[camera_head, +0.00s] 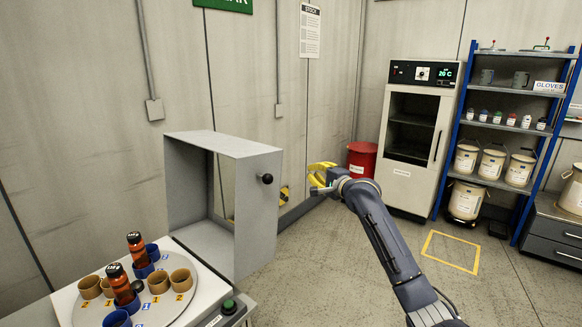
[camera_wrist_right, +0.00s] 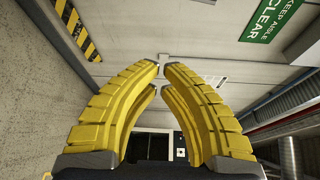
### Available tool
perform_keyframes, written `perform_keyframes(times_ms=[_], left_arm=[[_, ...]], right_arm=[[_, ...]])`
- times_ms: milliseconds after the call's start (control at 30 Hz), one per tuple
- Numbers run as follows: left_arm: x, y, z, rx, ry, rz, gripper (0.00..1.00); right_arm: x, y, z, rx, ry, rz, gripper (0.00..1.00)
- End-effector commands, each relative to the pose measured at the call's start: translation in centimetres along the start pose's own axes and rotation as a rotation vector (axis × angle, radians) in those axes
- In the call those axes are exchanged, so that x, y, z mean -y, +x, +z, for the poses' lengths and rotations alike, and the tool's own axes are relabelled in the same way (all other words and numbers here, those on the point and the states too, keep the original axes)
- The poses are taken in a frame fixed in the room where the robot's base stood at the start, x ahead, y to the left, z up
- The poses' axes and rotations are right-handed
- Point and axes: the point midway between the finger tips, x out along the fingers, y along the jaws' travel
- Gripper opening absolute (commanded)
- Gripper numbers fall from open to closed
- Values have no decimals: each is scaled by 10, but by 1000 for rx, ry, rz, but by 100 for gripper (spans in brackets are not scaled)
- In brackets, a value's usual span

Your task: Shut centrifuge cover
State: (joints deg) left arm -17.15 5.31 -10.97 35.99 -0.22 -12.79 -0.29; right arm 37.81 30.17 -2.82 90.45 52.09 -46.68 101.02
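The centrifuge (camera_head: 185,316) is at the lower left in the head view. Its round rotor plate holds blue and tan cups and two orange-brown tubes with black caps (camera_head: 121,283). The grey box-like cover (camera_head: 257,222) stands raised and open behind the rotor, with a black knob (camera_head: 267,179) on its right side. My right gripper (camera_head: 312,177) is to the right of the knob, apart from the cover. Its yellow fingers also show in the right wrist view (camera_wrist_right: 162,72), curved together with their tips almost touching and nothing between them. My left gripper is not in view.
A red bin (camera_head: 361,160) and a white oven-like cabinet (camera_head: 410,138) stand at the back. A blue shelf rack (camera_head: 508,120) with buckets and bottles is at the right. The floor around a yellow marked square (camera_head: 450,252) is clear.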

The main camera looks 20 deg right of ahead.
Motion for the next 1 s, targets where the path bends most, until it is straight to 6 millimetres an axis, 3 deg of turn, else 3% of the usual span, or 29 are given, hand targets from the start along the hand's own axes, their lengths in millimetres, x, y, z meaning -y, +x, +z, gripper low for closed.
perform_keyframes(times_ms=[133,700,1000], left_arm=[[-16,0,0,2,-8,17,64],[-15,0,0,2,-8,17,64],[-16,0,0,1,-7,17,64]], right_arm=[[4,5,13,28,45,-6,0],[5,78,15,26,45,-6,0],[5,102,16,26,43,-6,0]])
